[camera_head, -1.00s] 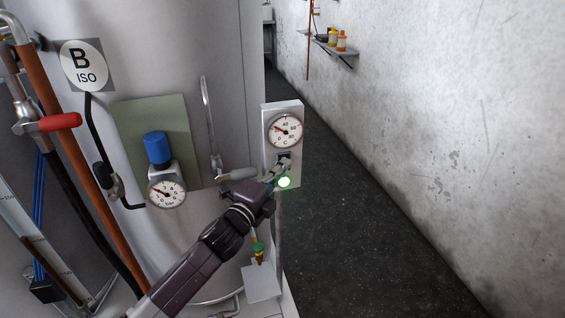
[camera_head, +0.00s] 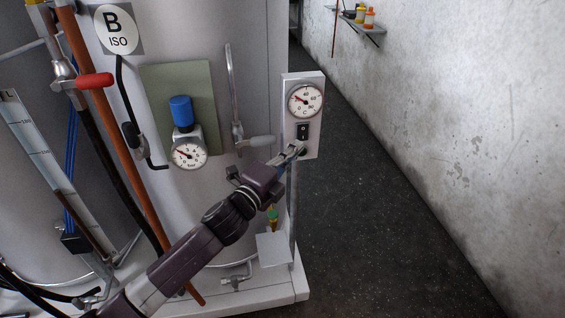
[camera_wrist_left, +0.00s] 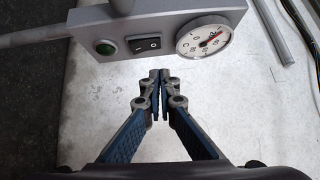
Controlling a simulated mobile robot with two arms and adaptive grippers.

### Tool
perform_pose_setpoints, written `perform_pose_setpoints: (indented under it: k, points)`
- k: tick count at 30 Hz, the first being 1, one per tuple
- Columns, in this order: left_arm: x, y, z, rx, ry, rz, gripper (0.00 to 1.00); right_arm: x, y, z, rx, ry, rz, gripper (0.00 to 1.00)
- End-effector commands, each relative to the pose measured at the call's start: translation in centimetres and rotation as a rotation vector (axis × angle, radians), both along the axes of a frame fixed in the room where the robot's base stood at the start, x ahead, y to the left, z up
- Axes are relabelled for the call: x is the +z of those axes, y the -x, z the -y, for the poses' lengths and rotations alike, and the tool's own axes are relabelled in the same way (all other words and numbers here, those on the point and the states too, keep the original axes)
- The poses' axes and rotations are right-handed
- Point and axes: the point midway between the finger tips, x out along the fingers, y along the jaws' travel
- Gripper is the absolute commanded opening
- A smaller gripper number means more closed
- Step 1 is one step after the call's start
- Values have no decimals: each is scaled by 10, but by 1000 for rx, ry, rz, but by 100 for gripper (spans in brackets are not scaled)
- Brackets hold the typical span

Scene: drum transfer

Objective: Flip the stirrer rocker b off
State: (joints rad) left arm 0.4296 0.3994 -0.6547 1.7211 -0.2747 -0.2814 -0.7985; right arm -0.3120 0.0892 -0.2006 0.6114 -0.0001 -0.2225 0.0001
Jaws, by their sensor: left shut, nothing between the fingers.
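The stirrer rocker (camera_head: 303,131) is a small black switch on a light grey control box (camera_head: 316,136), under a round temperature dial (camera_head: 305,99). In the left wrist view the rocker (camera_wrist_left: 144,45) shows its white marks, between the dial (camera_wrist_left: 203,38) and a dark green, unlit lamp (camera_wrist_left: 105,46). My left gripper (camera_head: 299,149) is shut and empty, just below the rocker in the head view and covering the lamp there. In the left wrist view its fingertips (camera_wrist_left: 159,73) sit apart from the rocker, which is uncovered. My right gripper is not in view.
A tank with a "B ISO" sign (camera_head: 116,28) stands left of the box. A pressure gauge with a blue knob (camera_head: 181,110), a grey-handled lever (camera_head: 257,142) and a red handle (camera_head: 95,80) stick out. Free floor (camera_head: 370,230) lies to the right.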

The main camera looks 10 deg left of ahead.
Motion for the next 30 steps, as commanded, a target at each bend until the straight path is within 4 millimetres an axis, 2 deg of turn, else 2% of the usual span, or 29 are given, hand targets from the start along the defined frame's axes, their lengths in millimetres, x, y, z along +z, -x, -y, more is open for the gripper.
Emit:
perform_pose_setpoints:
  k: [3,6,12,18,30]
  points:
    - [-1,19,-8,-3,-1,0,0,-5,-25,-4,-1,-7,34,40]
    - [1,33,-15,-4,0,0,0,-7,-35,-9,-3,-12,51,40]
    - [5,50,-24,-2,1,0,0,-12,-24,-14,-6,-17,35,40]
    - [6,54,-26,-2,1,0,0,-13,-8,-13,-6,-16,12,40]
    - [1,52,-28,3,5,-10,0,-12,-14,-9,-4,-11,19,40]
